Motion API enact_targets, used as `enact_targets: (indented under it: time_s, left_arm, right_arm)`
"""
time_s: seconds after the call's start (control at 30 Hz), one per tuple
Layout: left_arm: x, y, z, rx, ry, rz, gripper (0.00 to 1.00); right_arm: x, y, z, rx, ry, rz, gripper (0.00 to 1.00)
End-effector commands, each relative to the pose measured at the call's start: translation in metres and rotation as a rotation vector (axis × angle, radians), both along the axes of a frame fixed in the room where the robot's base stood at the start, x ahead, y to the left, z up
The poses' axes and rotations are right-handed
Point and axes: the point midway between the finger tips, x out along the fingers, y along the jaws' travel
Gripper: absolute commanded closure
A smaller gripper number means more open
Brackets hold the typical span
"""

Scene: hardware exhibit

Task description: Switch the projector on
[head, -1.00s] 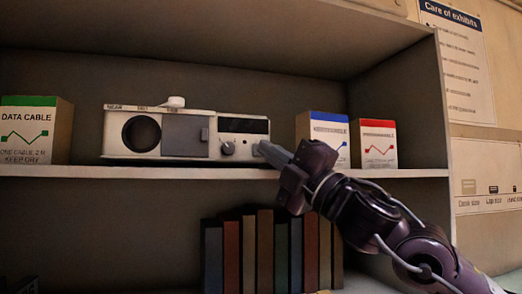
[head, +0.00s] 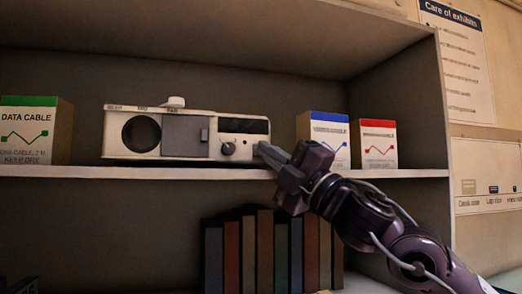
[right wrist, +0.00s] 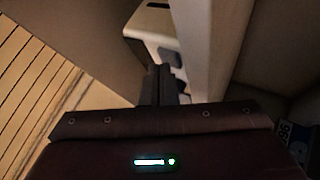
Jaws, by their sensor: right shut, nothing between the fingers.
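The white projector (head: 195,120) sits on the upper shelf, left of centre in the head view. It has a round dark lens opening at left, a grey panel in the middle, a dark window and a round knob (head: 228,149) on its right part. A small white slider (head: 172,101) stands on its top. My right gripper (head: 264,150) is shut and empty. Its fingertips are at the projector's lower right front corner and hide that part; I cannot tell whether they touch. In the right wrist view the shut fingers (right wrist: 158,84) point toward the projector (right wrist: 153,25). My left gripper is out of view.
A green-topped data cable box (head: 35,130) stands left of the projector. A blue-topped box (head: 328,128) and a red-topped box (head: 378,144) stand to its right, behind my arm. Several books (head: 265,250) stand on the shelf below. The shelf's front edge (head: 120,172) runs beneath the projector.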

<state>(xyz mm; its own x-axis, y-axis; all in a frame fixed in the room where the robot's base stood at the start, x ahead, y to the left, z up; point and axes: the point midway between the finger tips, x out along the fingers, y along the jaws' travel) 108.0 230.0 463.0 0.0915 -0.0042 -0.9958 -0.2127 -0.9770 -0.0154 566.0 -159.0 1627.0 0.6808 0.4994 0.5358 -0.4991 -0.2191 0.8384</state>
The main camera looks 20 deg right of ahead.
Motion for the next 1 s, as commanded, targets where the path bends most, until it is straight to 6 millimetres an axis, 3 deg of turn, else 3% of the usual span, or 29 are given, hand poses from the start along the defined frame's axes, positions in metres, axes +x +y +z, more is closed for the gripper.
enact_targets:
  time_s: [0.67,1.0]
  left_arm:
    - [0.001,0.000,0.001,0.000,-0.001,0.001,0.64]
    - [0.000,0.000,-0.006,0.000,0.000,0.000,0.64]
  right_arm:
    - [0.003,0.000,0.000,0.000,0.000,0.001,1.00]
    - [-0.009,0.000,-0.001,-0.001,-0.002,0.000,1.00]
